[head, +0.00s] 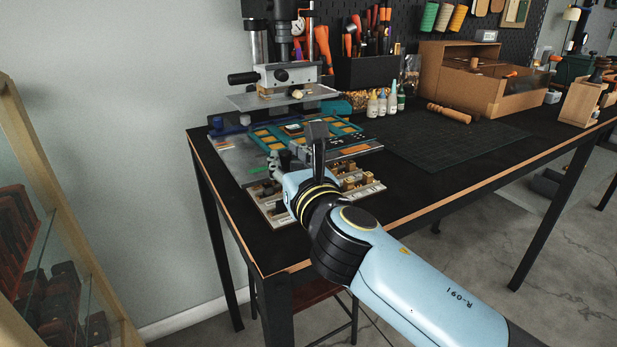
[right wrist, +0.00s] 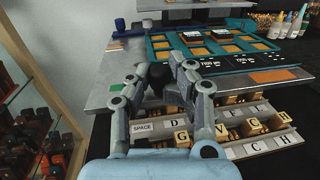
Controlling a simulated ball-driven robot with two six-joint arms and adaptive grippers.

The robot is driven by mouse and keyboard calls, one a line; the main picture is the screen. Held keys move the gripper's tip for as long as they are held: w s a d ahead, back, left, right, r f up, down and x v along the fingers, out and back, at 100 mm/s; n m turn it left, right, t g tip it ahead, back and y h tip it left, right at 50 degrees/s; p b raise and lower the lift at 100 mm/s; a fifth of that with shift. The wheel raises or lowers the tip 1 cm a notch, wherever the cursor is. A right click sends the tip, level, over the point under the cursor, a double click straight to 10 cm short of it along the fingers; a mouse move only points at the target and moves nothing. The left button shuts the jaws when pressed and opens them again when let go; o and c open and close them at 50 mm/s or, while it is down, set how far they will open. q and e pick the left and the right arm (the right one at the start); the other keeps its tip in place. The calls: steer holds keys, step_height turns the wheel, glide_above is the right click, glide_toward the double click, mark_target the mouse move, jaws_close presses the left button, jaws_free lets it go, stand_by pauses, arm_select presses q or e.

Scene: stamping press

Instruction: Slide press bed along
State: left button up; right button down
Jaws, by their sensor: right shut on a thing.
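The press bed is a grey metal plate (head: 234,158) on the dark workbench, with a teal frame of orange-yellow panels (head: 262,138) on top. In the right wrist view the plate (right wrist: 108,88) lies just ahead of my fingers. My right gripper (head: 278,163) is at the bed's near edge. In the right wrist view its fingers (right wrist: 160,75) are closed around a dark knob (right wrist: 156,84) at that edge, mostly hidden between them. The stamping press (head: 285,75) stands upright behind the bed. My left gripper is not in view.
Racks of brass letter stamps (right wrist: 255,130) lie just below the bed's near edge, close to my fingers. A glass-fronted cabinet (head: 50,240) stands at left.

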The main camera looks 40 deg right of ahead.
steer(key=shift+d+f+b+v, duration=0.15)
steer(key=shift+v, duration=0.95)
steer(key=shift+d+f+b+v, duration=0.1)
steer(key=shift+d+f+v, duration=0.05)
steer(key=shift+v, duration=0.9)
steer(key=shift+d+f+b+v, duration=0.1)
steer(key=shift+d+b+v, duration=0.05)
steer(key=shift+v, duration=0.95)
steer(key=c, duration=1.1)
jaws_free()
steer(key=shift+s+a+r, duration=0.1)
steer(key=shift+a, duration=0.05)
steer(key=shift+o, duration=1.3)
step_height(320, 180, up, 10)
steer(key=shift+r, duration=0.25)
steer(key=shift+f, duration=0.1)
